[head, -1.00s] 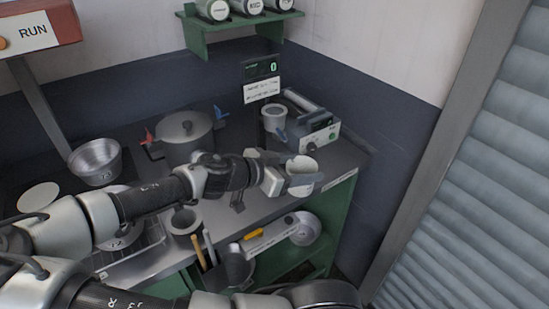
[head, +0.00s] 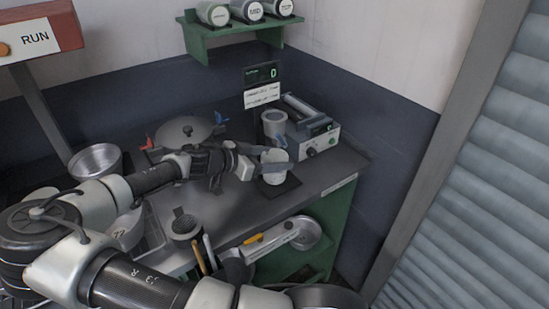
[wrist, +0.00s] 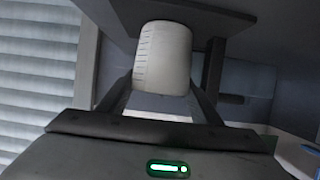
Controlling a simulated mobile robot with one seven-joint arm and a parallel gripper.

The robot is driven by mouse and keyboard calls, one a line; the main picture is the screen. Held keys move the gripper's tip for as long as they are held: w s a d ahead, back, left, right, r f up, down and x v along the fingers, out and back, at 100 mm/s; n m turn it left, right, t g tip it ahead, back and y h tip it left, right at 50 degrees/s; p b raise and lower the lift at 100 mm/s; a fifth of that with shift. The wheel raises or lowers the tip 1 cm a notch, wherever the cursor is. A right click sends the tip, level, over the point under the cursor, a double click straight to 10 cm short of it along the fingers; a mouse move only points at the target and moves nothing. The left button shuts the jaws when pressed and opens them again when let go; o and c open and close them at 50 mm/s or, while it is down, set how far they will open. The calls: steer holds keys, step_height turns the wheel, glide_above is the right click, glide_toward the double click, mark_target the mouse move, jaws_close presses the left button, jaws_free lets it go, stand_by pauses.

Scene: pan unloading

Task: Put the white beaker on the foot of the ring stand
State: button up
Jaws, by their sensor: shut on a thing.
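The white beaker (head: 273,173) is held in my gripper (head: 274,164), above the right part of the bench. In the wrist view the beaker (wrist: 163,58) shows graduation marks and sits between the two fingers. A dark flat plate (head: 287,188), which looks like the foot of the ring stand, lies right under the beaker. The plate (wrist: 185,10) meets the beaker's end in the wrist view, with a dark post (wrist: 213,65) beside it. I cannot tell whether the beaker touches the plate. The stand's rod is not clear in the head view.
A device with a green button (head: 315,142) and a grey cup (head: 274,122) stand behind the beaker. A dark cup (head: 185,226) stands near the front edge. Bare bench shows at the right (head: 340,166).

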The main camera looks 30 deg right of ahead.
steer(key=shift+f, duration=0.15)
steer(key=o, duration=0.9)
steer(key=shift+c, duration=0.2)
